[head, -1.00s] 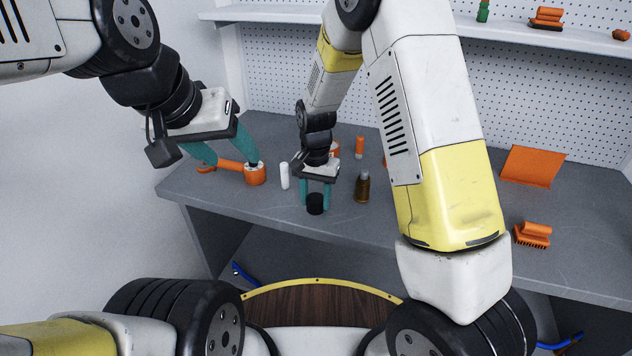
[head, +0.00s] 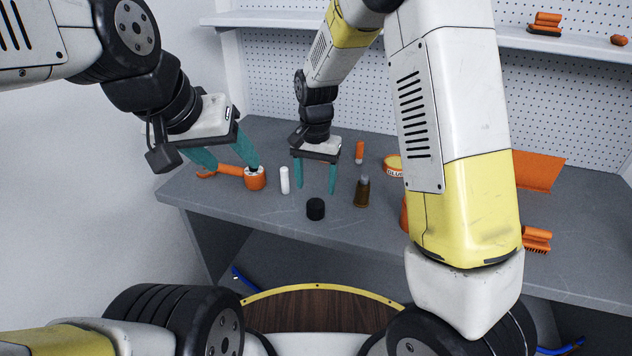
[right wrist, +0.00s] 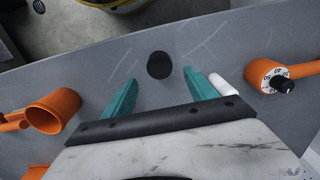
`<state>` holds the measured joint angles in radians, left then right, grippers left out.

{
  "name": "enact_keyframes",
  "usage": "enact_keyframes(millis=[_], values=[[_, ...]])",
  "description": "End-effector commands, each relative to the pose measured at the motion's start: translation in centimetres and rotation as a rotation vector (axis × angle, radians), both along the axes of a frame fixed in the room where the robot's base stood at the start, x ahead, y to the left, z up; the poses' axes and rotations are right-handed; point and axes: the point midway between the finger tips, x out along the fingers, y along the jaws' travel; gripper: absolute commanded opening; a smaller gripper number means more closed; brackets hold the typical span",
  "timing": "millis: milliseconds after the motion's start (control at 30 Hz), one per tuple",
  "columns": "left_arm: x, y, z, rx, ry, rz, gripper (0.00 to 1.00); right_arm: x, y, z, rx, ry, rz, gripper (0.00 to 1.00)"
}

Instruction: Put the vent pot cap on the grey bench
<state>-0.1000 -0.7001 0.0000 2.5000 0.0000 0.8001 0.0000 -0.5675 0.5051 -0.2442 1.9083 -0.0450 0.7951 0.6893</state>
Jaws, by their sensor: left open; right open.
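The vent pot cap, a small black cylinder (head: 315,209), stands on the grey bench (head: 430,240) near its front edge. It also shows in the right wrist view (right wrist: 160,65), beyond the fingertips. My right gripper (head: 316,190) is open and empty, with its teal fingers behind and above the cap, apart from it. In the right wrist view its fingertips (right wrist: 160,75) are spread to either side of the cap's near end. My left gripper (head: 232,168) is open above the left of the bench, close to an orange part with a white top (head: 255,178).
A white cylinder (head: 284,180) stands left of the cap. An orange brush (head: 537,240) lies further right. Bare bench surrounds the cap.

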Motion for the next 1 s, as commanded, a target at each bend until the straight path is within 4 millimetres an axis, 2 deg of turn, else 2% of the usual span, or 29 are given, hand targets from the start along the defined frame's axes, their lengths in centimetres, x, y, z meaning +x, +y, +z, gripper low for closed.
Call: enact_keyframes(millis=[100,333,467,567,700,800,1000], values=[[0.0,0.0,0.0,0.000,0.000,0.000,0.58,0.1,0.1,2.3,0.002,-0.004,0.000,0.66],[0.0,0.0,0.0,0.000,0.000,0.000,0.58,-0.1,-0.1,4.7,0.003,-0.003,0.002,0.66],[0.0,0.0,0.0,0.000,0.000,0.000,0.58,-0.9,-1.5,6.9,0.040,-0.029,0.016,0.66],[0.0,0.0,0.0,0.000,0.000,0.000,0.58,-2.4,-3.7,10.0,0.093,-0.076,0.046,0.66],[0.0,0.0,0.0,0.000,0.000,0.000,0.58,-5.9,-7.2,14.2,0.158,-0.176,0.113,0.66],[0.0,0.0,0.0,0.000,0.000,0.000,0.58,-8.9,-9.4,16.6,0.182,-0.257,0.164,0.66],[0.0,0.0,0.0,0.000,0.000,0.000,0.58,-15.0,-12.8,19.3,0.171,-0.427,0.263,0.66]])
